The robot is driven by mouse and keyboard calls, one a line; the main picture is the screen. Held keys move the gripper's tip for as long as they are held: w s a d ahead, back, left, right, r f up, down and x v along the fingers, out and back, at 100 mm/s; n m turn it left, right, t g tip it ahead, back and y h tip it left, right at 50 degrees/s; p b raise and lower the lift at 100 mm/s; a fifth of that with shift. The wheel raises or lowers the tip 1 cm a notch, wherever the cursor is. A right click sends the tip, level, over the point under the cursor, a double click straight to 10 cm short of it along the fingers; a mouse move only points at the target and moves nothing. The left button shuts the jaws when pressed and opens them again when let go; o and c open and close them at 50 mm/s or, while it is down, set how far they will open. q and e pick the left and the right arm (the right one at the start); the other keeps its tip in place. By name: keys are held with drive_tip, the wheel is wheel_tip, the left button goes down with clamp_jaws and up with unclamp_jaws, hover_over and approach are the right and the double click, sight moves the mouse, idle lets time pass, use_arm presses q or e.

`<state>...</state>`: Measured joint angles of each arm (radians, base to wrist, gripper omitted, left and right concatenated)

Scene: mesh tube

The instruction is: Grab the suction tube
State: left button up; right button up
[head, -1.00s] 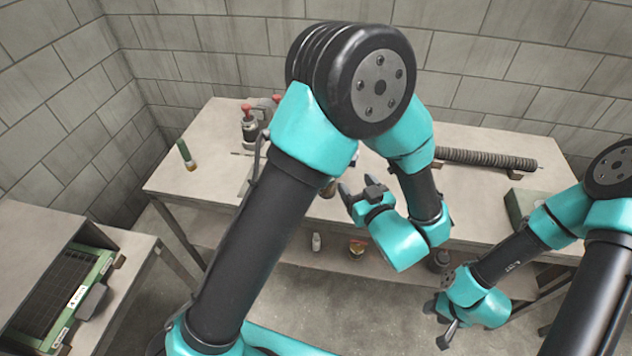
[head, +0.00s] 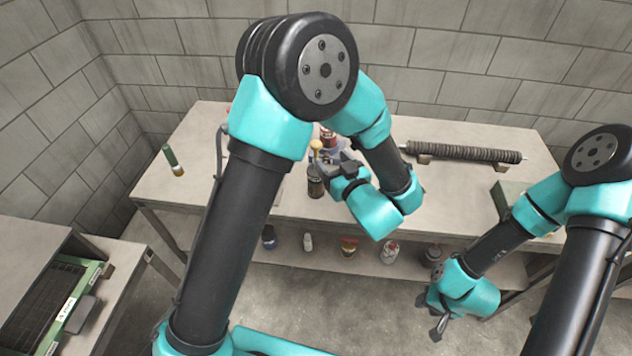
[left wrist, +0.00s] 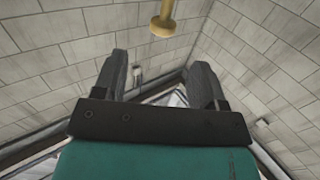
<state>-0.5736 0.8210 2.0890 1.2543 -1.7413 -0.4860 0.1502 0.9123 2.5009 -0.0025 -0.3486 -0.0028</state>
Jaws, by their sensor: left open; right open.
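A dark ribbed tube (head: 465,152), which looks like the suction tube, lies across small supports at the back right of the workbench in the head view. My left gripper (head: 328,162) is open and empty, left of the tube and well apart from it, near a dark bottle. In the left wrist view my left gripper (left wrist: 168,78) has its fingers apart with only wall and floor edges behind. My right gripper (head: 436,325) is open and empty, low in front of the bench, far from the tube. The tube is not visible in the left wrist view.
The dark bottle (head: 315,185) and a red-topped can (head: 328,137) stand close to my left gripper. A yellow knob-like thing (left wrist: 162,24) hangs into the left wrist view. Several bottles sit on the lower shelf (head: 330,262).

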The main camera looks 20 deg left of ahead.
sight(320, 147)
use_arm(q)
drive_tip(key=x, duration=0.5)
drive_tip(key=shift+w+a, duration=0.1)
drive_tip(key=shift+a, duration=0.1)
drive_tip(key=shift+x, duration=2.55)
drive_tip(key=shift+f, duration=0.1)
drive_tip(key=shift+c, duration=0.4)
clamp_jaws()
